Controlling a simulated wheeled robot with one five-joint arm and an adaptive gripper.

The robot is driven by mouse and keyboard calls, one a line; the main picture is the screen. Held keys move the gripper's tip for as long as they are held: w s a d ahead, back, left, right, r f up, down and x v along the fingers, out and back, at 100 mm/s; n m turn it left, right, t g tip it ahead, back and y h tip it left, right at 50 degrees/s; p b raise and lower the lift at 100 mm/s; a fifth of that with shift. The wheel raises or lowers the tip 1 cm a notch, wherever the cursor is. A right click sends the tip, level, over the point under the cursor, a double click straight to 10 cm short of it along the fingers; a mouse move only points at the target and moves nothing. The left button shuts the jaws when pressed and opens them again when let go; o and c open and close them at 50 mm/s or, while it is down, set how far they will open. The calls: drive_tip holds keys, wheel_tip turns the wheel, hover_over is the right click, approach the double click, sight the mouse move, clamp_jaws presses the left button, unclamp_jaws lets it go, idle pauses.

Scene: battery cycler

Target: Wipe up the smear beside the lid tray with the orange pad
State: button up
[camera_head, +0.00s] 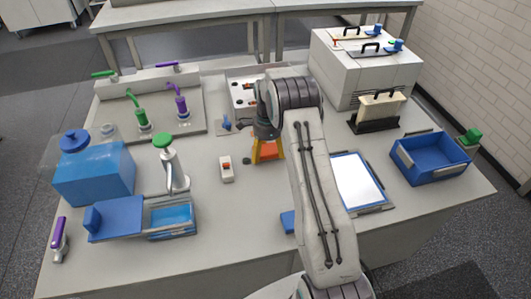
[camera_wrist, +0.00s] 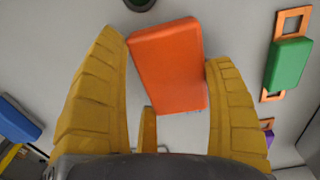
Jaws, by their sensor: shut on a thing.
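The orange pad (camera_head: 268,151) is in my gripper (camera_head: 267,157), low over the middle of the table. In the wrist view the pad (camera_wrist: 168,65) is a tilted orange block between the yellow fingers of my gripper (camera_wrist: 165,75). The fingers are shut on it; the right finger meets its side, and a narrow gap shows by the left one. A light tray (camera_head: 240,112) with dark and red round pieces, perhaps the lid tray, stands just behind my gripper, partly hidden by my arm. I cannot make out the smear in either view.
A blue tank (camera_head: 95,178) is further left. A white-topped panel (camera_head: 358,182) and a blue bin (camera_head: 430,160) lie right of my arm. Clear table shows around the button box.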

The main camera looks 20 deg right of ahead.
drive_tip(key=shift+s+d+r, duration=0.1)
drive_tip(key=shift+s+d, duration=0.15)
drive_tip(key=shift+d, duration=1)
drive_tip(key=shift+s+d+f, duration=0.1)
drive_tip(key=shift+s+d, duration=0.2)
drive_tip(key=shift+d, duration=0.95)
drive_tip(key=shift+s+d+r, duration=0.1)
drive_tip(key=shift+s+d, duration=0.15)
drive_tip(key=shift+d, duration=1)
drive_tip(key=shift+s+d, duration=0.2)
drive_tip(key=shift+d, duration=0.75)
drive_tip(key=shift+s+d, duration=0.15)
drive_tip(key=shift+d, duration=0.75)
drive_tip(key=shift+w+a+b, duration=0.15)
drive_tip(key=shift+w+a, duration=0.25)
drive_tip(key=shift+a, duration=1.6)
drive_tip(key=shift+w+a+b, duration=0.1)
drive_tip(key=shift+w+a, duration=0.3)
drive_tip(key=shift+a, duration=1.6)
drive_tip(key=shift+w+a+b, duration=0.15)
drive_tip(key=shift+w+a, duration=0.25)
drive_tip(key=shift+a, duration=1.6)
drive_tip(key=shift+r+p, duration=2.05)
drive_tip(key=shift+r, duration=0.85)
drive_tip(key=shift+r, duration=0.1)
drive_tip(key=shift+r+p, duration=1.05)
drive_tip(key=shift+r, duration=0.35)
